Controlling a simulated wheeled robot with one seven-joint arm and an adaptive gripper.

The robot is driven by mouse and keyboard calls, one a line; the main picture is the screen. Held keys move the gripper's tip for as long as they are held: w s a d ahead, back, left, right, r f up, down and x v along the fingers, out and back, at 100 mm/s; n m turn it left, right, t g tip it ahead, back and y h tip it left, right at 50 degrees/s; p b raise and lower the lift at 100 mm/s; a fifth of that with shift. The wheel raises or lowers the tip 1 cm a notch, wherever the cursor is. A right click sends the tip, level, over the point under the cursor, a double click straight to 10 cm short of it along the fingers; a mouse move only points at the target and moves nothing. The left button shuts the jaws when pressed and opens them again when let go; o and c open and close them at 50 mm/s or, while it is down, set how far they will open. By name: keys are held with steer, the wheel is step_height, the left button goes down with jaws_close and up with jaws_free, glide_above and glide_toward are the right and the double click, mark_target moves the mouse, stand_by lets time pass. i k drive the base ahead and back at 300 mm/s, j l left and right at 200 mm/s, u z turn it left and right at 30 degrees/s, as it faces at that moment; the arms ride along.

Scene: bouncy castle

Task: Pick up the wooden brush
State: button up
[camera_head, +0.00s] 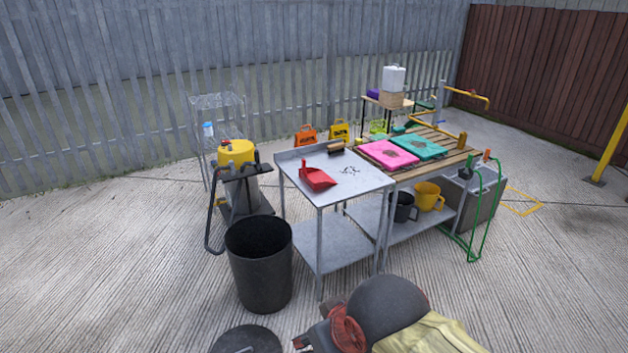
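The wooden brush (336,149) is small, with a wooden top and dark bristles. It lies near the back edge of the grey metal table (340,196), behind the red dustpan (316,178). Nothing touches it from above. My arm is folded low at the bottom of the view, well in front of the table. What seems to be my gripper (303,342) shows only in part at the bottom edge. It is far from the brush, and its fingers are too small and cut off to judge.
Open concrete lies in front.

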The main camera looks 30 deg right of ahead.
mark_target(339, 147)
steer(key=i+l+z, duration=0.4)
steer(key=i+l, duration=2.75)
steer(key=l, duration=0.1)
